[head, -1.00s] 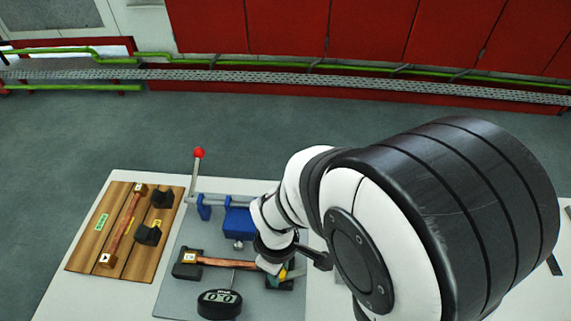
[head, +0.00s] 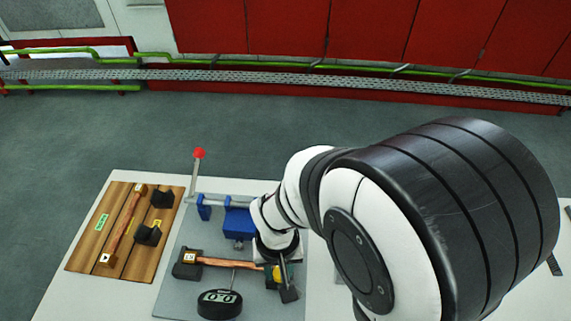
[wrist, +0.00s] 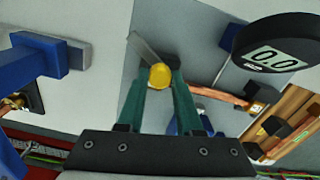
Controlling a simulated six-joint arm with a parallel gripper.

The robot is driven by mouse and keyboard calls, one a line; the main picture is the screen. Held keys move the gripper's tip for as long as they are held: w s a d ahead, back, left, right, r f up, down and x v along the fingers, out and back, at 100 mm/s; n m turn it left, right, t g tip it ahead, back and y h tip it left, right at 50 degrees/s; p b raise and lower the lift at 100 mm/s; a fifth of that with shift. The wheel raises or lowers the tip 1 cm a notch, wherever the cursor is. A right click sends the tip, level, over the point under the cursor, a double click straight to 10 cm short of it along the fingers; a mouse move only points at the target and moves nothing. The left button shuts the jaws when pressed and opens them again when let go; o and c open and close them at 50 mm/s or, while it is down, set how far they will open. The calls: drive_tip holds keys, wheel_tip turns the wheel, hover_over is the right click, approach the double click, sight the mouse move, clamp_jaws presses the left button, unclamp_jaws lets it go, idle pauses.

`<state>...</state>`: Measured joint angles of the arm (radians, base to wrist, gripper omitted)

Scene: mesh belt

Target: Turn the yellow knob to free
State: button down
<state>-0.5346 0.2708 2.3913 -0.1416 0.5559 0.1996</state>
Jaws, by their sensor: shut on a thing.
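The yellow knob (wrist: 159,76) is between the two green fingertips of my gripper (wrist: 160,84) in the wrist view. The fingers are shut on its sides. In the head view the knob (head: 276,273) shows as a small yellow spot at the right end of the copper bar (head: 228,262), beside my gripper (head: 281,270). A flat grey strip (wrist: 143,47) extends up and left from behind the knob in the wrist view. I cannot make out any marking for free, and the knob's underside is hidden.
A black gauge (head: 219,303) reading 0.0 stands close in front of the copper bar. A blue clamp (head: 238,221) and a red-tipped lever (head: 198,153) are behind it. A wooden board (head: 88,236) with another copper bar lies left. My arm covers much of the right side.

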drive_tip(key=m, duration=0.5)
drive_tip(key=shift+m, duration=0.3)
drive_tip(key=m, duration=0.5)
drive_tip(key=shift+m, duration=0.4)
drive_tip(key=c, duration=0.6)
unclamp_jaws()
drive_tip(key=shift+o, duration=0.2)
drive_tip(key=shift+r, duration=0.1)
